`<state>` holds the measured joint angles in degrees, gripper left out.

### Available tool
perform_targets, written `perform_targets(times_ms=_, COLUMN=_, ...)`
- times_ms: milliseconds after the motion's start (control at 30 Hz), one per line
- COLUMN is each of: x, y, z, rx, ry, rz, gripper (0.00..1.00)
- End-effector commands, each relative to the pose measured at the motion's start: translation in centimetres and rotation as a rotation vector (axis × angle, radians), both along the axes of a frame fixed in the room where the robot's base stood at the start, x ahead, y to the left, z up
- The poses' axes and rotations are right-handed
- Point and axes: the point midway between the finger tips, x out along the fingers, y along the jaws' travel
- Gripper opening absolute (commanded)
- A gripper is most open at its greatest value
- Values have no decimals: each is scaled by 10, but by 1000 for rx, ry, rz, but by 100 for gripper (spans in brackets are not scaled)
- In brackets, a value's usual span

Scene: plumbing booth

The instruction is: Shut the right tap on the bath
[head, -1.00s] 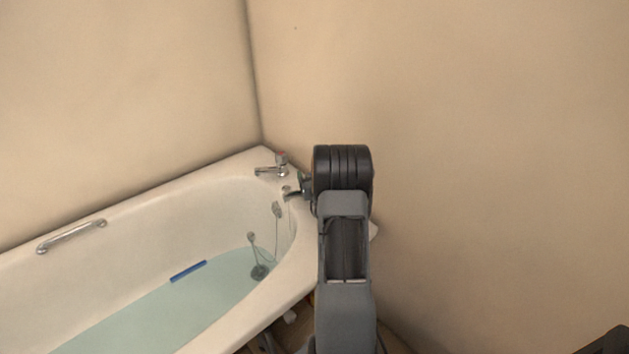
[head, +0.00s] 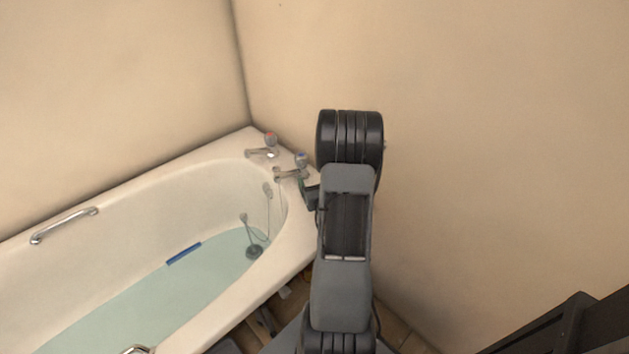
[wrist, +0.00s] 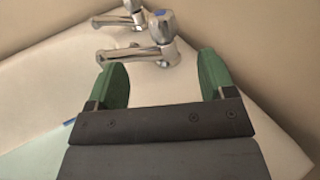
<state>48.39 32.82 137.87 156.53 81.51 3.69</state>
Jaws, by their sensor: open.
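The right tap (head: 301,162) is chrome with a blue-marked knob and stands on the bath's corner rim. In the wrist view, the tap (wrist: 163,27) is upright just beyond my fingers, its spout pointing left. My gripper (wrist: 162,64) is open, with its two green fingers apart and nothing between them. The knob lies ahead of the gap, apart from the fingers. In the head view, my gripper (head: 307,191) is mostly hidden by my arm, just in front of the tap. A faint line hangs below the spout; I cannot tell if it is water.
The left tap (head: 270,142), with a red-marked knob, stands close behind. The white bath (head: 215,163) holds water and a blue object (head: 183,253). A grab rail (head: 64,225) is on the far rim. Walls close in behind the taps and at right.

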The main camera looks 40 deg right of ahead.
Motion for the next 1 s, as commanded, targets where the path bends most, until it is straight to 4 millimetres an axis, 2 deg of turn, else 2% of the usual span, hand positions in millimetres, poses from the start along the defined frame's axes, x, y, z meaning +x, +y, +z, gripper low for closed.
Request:
perform_targets(times_ms=333, x=-3, y=-3, z=0, rx=0, ry=1, rz=-9, gripper=76)
perform_targets(times_ms=367, x=-7, y=-7, z=-1, rx=3, ry=3, rz=-21, gripper=76)
perform_targets(times_ms=467, x=-23, y=-36, z=-6, rx=-3, ry=5, rz=-60, gripper=76)
perform_targets(times_ms=533, x=-26, y=-53, z=-6, rx=-23, ry=-4, rz=-10, gripper=76)
perform_targets(times_ms=633, x=-25, y=-64, z=-5, rx=-32, ry=-12, rz=99, gripper=76)
perform_targets(times_ms=767, x=-21, y=-66, z=-5, rx=-36, ry=-10, rz=242, gripper=76)
perform_targets(times_ms=1000, x=-5, y=-53, z=-5, rx=-11, ry=4, rz=395, gripper=76)
